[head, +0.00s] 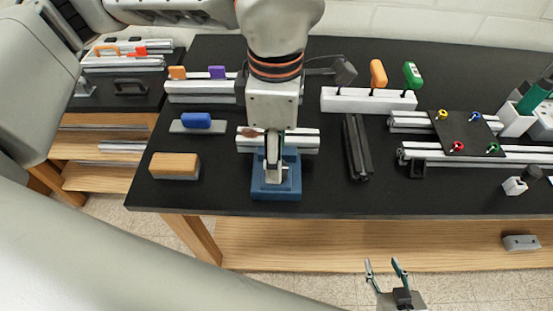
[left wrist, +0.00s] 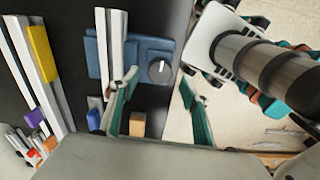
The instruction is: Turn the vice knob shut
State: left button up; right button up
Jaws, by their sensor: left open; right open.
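The blue vice (head: 290,181) sits near the front edge of the black table, with a light metal extrusion (head: 307,141) behind it. My left gripper (head: 272,170) comes down over the vice and hides its knob in the head view. In the left wrist view the vice (left wrist: 95,58) shows its round grey knob (left wrist: 159,70) with a white mark. The left gripper (left wrist: 158,81) is open, and the knob appears between its fingertips; I cannot tell whether they touch it. My right gripper (head: 386,268) is open and empty, low in front of the table.
A wooden-topped block (head: 174,165) and a blue-handled piece (head: 197,122) are left of the vice. A black bar (head: 357,147) lies to its right. A rack with coloured handles (head: 368,100) stands behind. Table between vice and black bar is clear.

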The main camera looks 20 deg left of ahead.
aim_at(285, 169)
pick_arm(q)
jog(key=shift+f, duration=1.75)
jog(key=c, duration=1.1)
jog(key=shift+f+m+b, duration=0.15)
jog(key=shift+m+b, duration=0.35)
jog(key=shift+b, duration=0.05)
jog(key=shift+m+b, duration=0.55)
jog(key=shift+m, duration=0.35)
jog(key=o, duration=1.1)
